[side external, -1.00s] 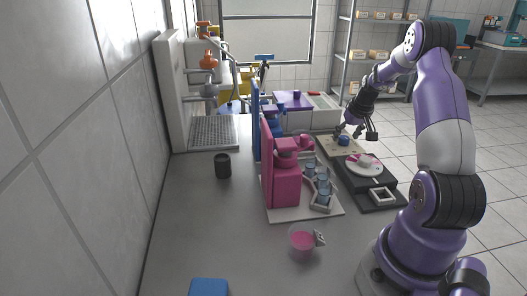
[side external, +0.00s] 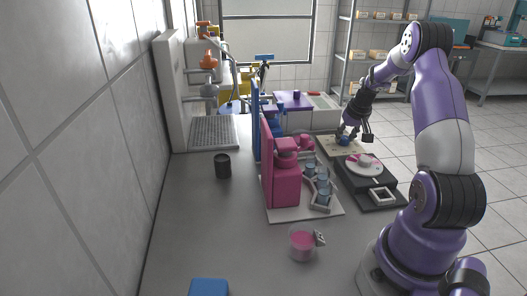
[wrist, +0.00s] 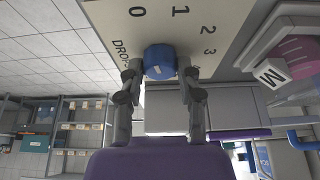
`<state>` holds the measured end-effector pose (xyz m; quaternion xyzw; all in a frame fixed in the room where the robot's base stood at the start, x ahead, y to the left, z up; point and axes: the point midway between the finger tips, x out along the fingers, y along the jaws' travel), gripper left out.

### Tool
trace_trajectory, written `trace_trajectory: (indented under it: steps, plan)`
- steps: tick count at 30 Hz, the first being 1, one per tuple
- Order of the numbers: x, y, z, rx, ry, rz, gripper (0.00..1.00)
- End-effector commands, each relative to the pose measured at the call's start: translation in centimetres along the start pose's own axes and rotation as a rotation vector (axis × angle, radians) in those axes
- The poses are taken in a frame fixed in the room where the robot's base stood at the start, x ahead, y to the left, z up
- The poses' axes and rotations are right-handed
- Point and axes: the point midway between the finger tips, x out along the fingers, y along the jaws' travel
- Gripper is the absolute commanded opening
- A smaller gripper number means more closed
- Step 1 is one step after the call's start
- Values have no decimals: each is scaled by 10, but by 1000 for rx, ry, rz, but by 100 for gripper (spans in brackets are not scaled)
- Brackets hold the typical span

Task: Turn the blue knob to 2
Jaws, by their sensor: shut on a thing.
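The blue knob (wrist: 159,60) sits on a cream panel (wrist: 105,18) printed with 0, 1, 2, 3 and partly hidden lettering starting "DRO". A small light mark shows on the knob's lower part in the wrist view; I cannot tell which number the knob is set to. In the side external view the knob (side external: 343,141) is small, on the far board beyond the black device. My gripper (wrist: 159,72) has one finger on each side of the knob and is shut on it. In the side external view my gripper (side external: 348,134) is down at the knob.
A beaker of pink liquid (side external: 302,243) stands nearer. The grey bench front is mostly clear.

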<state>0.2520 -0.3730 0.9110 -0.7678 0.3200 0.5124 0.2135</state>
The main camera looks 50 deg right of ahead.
Motion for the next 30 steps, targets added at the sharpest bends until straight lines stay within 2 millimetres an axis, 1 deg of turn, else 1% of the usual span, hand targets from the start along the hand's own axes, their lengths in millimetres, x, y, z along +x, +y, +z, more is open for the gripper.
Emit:
trace_trajectory:
  steps: [8, 30]
  plan:
    - [1, -3, 1, 181, -3, 75, 0]
    - [3, -8, -2, 813, -4, 338, 0]
